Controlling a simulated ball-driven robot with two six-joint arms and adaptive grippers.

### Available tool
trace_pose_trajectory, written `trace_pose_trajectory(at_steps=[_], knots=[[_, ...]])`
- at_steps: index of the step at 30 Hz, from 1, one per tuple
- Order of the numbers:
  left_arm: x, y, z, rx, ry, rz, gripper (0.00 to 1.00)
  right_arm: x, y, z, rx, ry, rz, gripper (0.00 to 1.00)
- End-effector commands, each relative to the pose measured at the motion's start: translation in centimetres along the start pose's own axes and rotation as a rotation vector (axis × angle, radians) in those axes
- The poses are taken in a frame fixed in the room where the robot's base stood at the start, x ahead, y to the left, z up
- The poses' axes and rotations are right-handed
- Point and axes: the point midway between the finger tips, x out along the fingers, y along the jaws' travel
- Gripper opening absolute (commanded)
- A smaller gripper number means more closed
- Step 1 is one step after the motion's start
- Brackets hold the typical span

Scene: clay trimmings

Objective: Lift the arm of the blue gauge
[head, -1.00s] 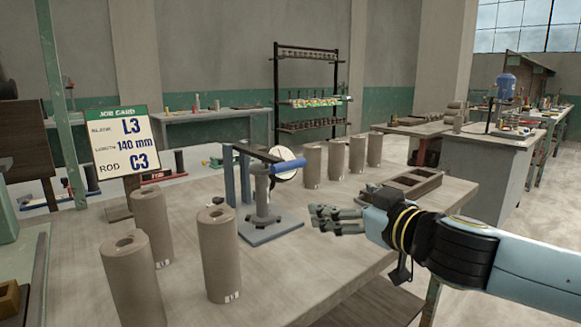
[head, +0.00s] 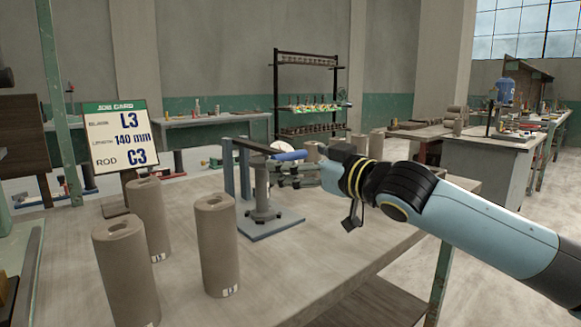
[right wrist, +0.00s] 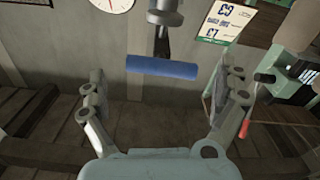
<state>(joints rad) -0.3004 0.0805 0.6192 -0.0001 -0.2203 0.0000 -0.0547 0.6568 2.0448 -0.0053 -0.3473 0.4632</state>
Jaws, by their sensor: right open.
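The blue gauge (head: 263,190) stands on the table on a blue base plate, with two blue posts and a grey column. Its dark arm (head: 252,147) runs across the top to a blue handle (head: 289,155). My right gripper (head: 281,176) is open beside the column, just below the handle. In the right wrist view the handle (right wrist: 162,68) lies crosswise between the spread fingers (right wrist: 160,88), apart from both. The dial is mostly hidden behind the handle in the head view. My left gripper is out of view.
Several clay cylinders stand on the table (head: 190,255), among them a tall one (head: 218,250) left of the gauge. More stand behind my right gripper, partly hidden. A job card (head: 122,137) reading L3, 140 mm, C3 stands at the back left.

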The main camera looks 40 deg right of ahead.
Motion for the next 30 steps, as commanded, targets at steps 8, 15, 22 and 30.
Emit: trace_pose_trajectory(at_steps=[8, 15, 22, 30], knots=[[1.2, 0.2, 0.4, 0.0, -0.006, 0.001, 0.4, 2.8, -0.1, 0.1, 0.001, 0.0, -0.001, 1.0], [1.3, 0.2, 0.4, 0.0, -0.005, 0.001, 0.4, 3.2, -0.1, 0.0, -0.001, 0.0, -0.003, 1.0], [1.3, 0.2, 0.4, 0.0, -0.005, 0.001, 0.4, 3.2, -0.1, 0.0, -0.002, 0.0, -0.002, 0.84], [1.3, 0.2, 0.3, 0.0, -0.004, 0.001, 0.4, 3.2, 0.0, -0.1, -0.002, 0.0, -0.002, 0.49]])
